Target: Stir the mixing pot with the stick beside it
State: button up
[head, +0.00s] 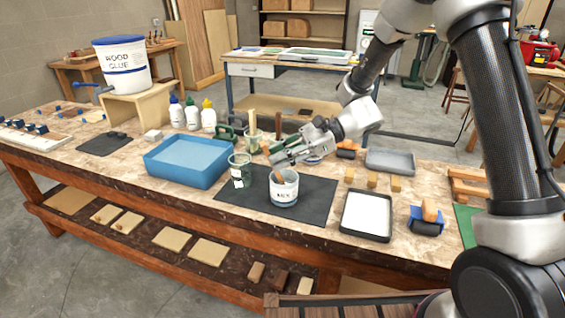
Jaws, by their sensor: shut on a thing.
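The mixing pot (284,195), a small pale cup with a dark-lettered label, stands upright on a black mat (238,198) near the middle of the bench. My gripper (275,162) is just above the pot's rim, reaching in from the upper right. It is shut on the stick (278,176), a thin brown piece whose lower part goes down into the pot's opening. The stick's lower end is hidden inside the pot, and its top is hidden by the fingers. The pot's contents are hard to make out.
A clear green-tinted beaker (239,172) stands close left of the pot. A blue tray (187,163) lies farther left, with glue bottles (193,116) behind it. A white-topped black tray (367,215), a blue roller (427,221) and small wooden blocks (372,180) are to the right.

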jog(key=shift+s+a+r, duration=0.15)
jog(key=shift+a+r, duration=0.05)
jog(key=shift+r, duration=0.45)
jog(key=shift+s+a+r, duration=0.2)
jog(key=shift+r, duration=0.45)
jog(key=shift+s+a+r, duration=0.15)
jog(key=shift+a+r, duration=0.05)
jog(key=shift+r, duration=0.45)
jog(key=shift+r, duration=2.5)
